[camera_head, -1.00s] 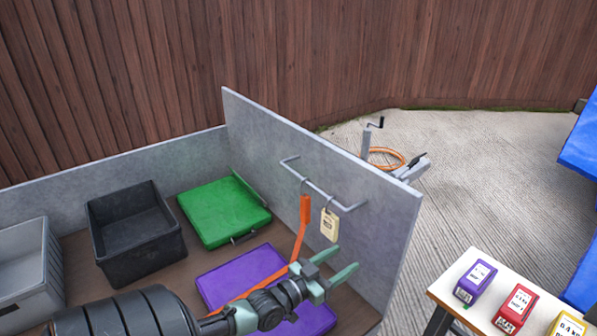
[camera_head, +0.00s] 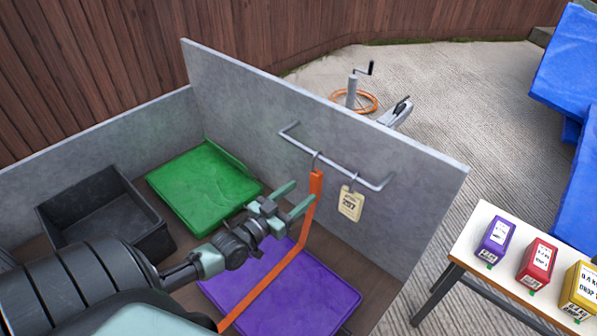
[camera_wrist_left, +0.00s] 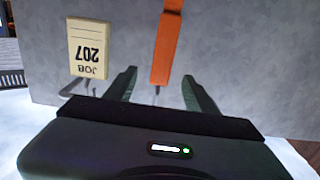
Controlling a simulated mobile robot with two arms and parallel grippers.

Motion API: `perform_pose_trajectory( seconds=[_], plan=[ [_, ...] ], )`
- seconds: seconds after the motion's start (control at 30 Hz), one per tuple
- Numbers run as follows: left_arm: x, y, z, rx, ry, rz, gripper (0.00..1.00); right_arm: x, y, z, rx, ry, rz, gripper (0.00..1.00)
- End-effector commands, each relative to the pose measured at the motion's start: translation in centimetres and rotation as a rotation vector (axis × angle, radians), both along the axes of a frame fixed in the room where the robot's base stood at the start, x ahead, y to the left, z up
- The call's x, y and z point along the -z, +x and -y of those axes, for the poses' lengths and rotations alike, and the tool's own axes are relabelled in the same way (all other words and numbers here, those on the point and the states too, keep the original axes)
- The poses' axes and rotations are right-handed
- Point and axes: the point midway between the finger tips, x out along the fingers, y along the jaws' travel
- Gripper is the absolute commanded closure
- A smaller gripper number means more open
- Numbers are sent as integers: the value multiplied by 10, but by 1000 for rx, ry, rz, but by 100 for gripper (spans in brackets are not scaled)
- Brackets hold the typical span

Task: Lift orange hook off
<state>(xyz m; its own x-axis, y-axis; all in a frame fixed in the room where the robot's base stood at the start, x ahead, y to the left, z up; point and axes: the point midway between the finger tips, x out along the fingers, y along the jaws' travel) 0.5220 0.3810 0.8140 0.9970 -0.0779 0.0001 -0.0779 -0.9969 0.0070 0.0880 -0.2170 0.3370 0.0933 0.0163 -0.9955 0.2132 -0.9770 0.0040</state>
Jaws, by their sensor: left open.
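The orange hook (camera_head: 314,195) hangs by a small metal hook from the grey rail (camera_head: 338,163) on the upright panel. Its long orange strip runs down over the purple tray and out of the bottom of the head view. My left gripper (camera_head: 302,197) is open, its green fingers pointing at the upper part of the orange piece. In the left wrist view the orange hook (camera_wrist_left: 167,48) shows in front of and between the open fingers (camera_wrist_left: 157,88). I cannot tell whether they touch it. My right gripper is not in view.
A cream tag reading 207 (camera_head: 350,204) hangs on the rail close to the right of the orange hook. The grey panel (camera_head: 240,110) stands behind. A green case (camera_head: 203,188), purple tray (camera_head: 325,295) and black crate (camera_head: 105,225) lie below. Coloured boxes (camera_head: 537,262) stand on a table at right.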

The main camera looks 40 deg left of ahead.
Motion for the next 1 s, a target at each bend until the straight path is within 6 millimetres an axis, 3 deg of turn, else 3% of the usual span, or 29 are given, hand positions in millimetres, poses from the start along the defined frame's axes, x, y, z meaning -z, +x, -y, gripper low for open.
perform_pose_trajectory(
  seconds=[0.4,0.7,0.97,1.0],
  plan=[
    [0,41,-1,0,1,2,45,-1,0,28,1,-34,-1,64],
    [1,76,-2,0,-1,1,45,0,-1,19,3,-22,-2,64],
    [2,78,-1,0,-1,-1,45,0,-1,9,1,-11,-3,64],
    [2,78,-1,0,-1,-1,54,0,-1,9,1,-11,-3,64]
  ],
)
